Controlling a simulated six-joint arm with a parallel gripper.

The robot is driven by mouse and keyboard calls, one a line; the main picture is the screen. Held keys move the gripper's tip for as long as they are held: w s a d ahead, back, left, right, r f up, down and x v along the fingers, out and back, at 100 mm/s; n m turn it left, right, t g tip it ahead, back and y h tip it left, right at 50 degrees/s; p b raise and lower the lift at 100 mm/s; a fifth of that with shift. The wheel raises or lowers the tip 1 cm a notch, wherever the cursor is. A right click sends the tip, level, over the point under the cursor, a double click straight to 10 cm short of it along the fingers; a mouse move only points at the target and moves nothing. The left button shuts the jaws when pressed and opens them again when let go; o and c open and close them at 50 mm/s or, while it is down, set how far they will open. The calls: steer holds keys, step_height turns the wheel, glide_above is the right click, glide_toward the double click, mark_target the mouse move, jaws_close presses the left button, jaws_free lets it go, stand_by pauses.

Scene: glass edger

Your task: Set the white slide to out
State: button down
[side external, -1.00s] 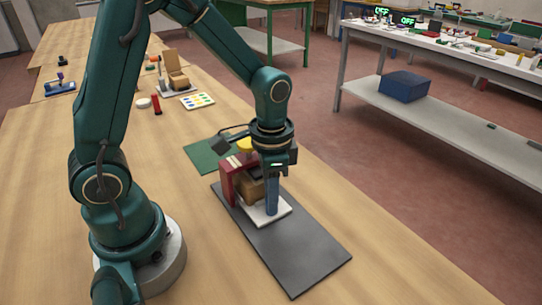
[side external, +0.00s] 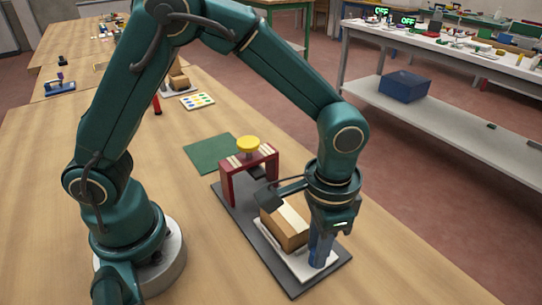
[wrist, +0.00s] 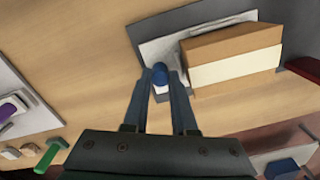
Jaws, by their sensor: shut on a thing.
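The white slide (side external: 298,265) lies on the dark base plate (side external: 258,229), near the plate's front end and clear of the red frame. A brown box with a pale band (side external: 286,222) sits on the slide. My gripper (side external: 321,258) points down at the slide's right side. In the wrist view my gripper (wrist: 163,80) is shut on a blue knob (wrist: 159,73) that stands on the white slide (wrist: 158,48), beside the box (wrist: 235,58). In the side view the fingers mostly hide the knob.
A red frame (side external: 228,186) with a yellow button (side external: 247,144) on top stands at the plate's back. A green mat (side external: 207,152) lies behind it. A colour-dotted card (side external: 197,100) is farther back. The table left of the plate is clear.

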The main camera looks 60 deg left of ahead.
steer(key=shift+d, duration=0.3)
steer(key=c, duration=1)
jaws_free()
steer(key=shift+a, duration=0.1)
steer(key=shift+r, duration=2.6)
